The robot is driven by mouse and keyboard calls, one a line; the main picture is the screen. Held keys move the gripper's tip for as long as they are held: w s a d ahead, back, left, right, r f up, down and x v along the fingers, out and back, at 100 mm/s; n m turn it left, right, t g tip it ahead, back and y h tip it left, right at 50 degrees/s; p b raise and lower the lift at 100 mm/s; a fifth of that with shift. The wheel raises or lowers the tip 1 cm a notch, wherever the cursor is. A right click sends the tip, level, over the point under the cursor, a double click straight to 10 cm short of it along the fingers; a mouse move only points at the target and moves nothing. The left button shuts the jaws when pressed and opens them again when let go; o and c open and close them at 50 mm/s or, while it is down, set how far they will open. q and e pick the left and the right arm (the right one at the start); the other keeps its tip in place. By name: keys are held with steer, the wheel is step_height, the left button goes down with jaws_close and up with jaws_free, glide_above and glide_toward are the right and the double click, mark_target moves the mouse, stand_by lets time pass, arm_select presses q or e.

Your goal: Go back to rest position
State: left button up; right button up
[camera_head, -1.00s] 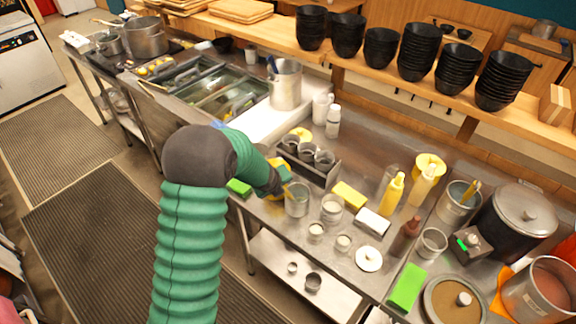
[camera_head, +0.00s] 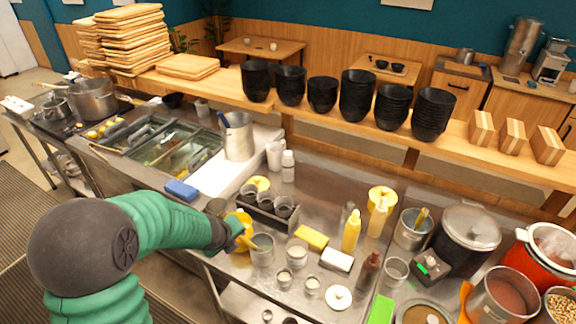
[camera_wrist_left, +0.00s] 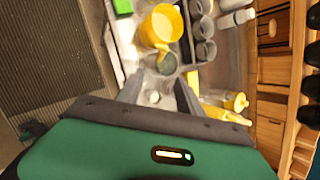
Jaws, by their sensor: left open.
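My left arm comes in from the left in the head view, and its gripper (camera_head: 236,236) is at the front edge of the steel counter (camera_head: 330,212). A yellow cup (camera_head: 243,220) and a metal cup (camera_head: 262,252) stand close by it. In the left wrist view the left gripper's two dark fingers (camera_wrist_left: 158,92) are apart with nothing held between them. The yellow cup (camera_wrist_left: 158,28) and a metal cup (camera_wrist_left: 167,63) lie beyond the fingertips there. Part of the yellow cup is hidden by my gripper in the head view. My right gripper is not in view.
A caddy of metal cups (camera_head: 262,217), a yellow sponge (camera_head: 311,237) and yellow bottles (camera_head: 351,231) stand to the right. A blue sponge (camera_head: 182,190) lies behind my arm. Black bowls (camera_head: 357,96) line the wooden shelf. Open floor (camera_head: 22,200) lies left.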

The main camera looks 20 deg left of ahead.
arm_select(q)
steer(key=s+d+f+n+g+h+b, duration=0.1)
steer(key=s+d+f+n+g+b, duration=0.1)
steer(key=s+d+f+n+b, duration=0.2)
steer(key=s+d+f+n+g+b, duration=0.2)
steer(key=s+d+f+n+b, duration=0.2)
steer(key=s+d+n, duration=0.7)
steer(key=shift+s+f+n+h+b, duration=0.35)
steer(key=shift+f+n, duration=0.55)
steer(key=shift+n, duration=3.6)
steer(key=shift+d, duration=0.3)
